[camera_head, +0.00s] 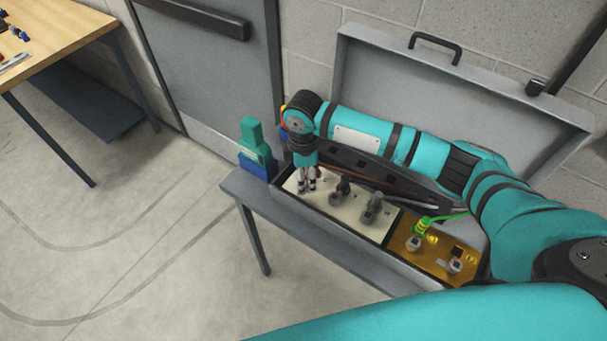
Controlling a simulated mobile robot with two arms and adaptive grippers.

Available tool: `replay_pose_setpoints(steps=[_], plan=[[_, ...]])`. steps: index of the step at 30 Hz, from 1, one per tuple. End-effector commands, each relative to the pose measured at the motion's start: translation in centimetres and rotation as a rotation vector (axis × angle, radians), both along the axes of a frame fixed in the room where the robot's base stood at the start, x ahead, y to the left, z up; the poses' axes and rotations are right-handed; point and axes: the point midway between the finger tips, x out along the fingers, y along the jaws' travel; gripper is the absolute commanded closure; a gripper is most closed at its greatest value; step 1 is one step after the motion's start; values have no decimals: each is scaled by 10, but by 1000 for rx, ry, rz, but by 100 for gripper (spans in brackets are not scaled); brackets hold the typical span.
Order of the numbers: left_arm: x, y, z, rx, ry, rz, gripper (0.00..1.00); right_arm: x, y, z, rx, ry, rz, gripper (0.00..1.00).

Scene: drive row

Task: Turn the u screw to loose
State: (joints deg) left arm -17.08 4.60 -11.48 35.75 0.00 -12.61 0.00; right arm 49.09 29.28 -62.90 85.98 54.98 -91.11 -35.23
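A pale panel (345,219) lies in the open grey case on the bench. Two dark grey knob-like parts stand on it, one in the middle (341,188) and one to the right (372,208). I cannot read any label, so I cannot tell which part is the u screw. My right gripper (306,187) points down over the left end of the panel, left of both knobs. Its fingertips are at or close above the panel. Whether they are closed on a screw is too small to tell. My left gripper is out of view.
A brass-coloured panel (408,259) with a yellow-green plug (421,226) adjoins on the right. The raised case lid (400,75) stands behind my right arm. A teal and blue object (252,145) stands at the bench's left end. A wooden table (50,30) is far left.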

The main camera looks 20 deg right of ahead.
Motion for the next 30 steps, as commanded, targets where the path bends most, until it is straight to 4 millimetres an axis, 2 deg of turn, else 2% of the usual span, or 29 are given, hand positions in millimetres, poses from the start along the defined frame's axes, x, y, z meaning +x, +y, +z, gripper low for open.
replay_pose_setpoints(steps=[4, 12, 24, 30], plan=[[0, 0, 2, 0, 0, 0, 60, 0, 0, -8, -1, -1, -1, 48], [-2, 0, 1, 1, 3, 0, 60, 0, 0, -10, 0, -1, 0, 48], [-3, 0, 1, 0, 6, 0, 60, 0, 0, -9, 0, 0, 0, 100], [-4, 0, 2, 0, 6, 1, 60, -1, 0, -9, 0, 1, 12, 100]])
